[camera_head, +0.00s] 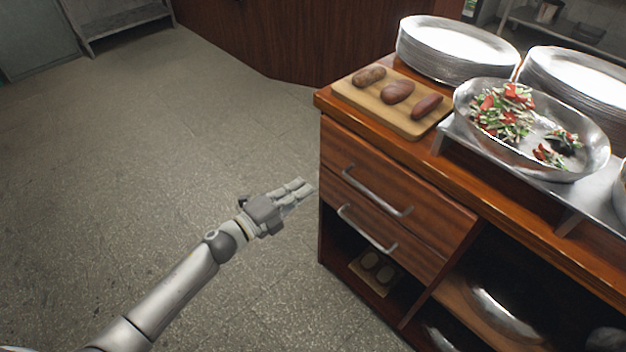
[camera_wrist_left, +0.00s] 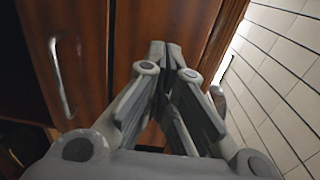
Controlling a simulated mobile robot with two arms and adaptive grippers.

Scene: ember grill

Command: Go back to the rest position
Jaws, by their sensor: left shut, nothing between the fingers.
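My left gripper (camera_head: 299,190) is shut and empty, held out over the floor just left of the wooden cabinet (camera_head: 345,158). Its fingertips come close to the cabinet's left corner in the head view; I cannot tell whether they touch. In the left wrist view the gripper's closed fingers (camera_wrist_left: 165,52) point at the wooden cabinet front (camera_wrist_left: 125,25), with a metal drawer handle (camera_wrist_left: 64,80) to their left. My right gripper is not in view.
A cutting board (camera_head: 414,127) with several brown potato-like items, plate stacks (camera_head: 455,62) and a metal salad bowl (camera_head: 535,155) stand on the counter. Two drawers with metal handles (camera_head: 375,193) face me. Open shelves lie below. The floor (camera_head: 130,150) at left is clear.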

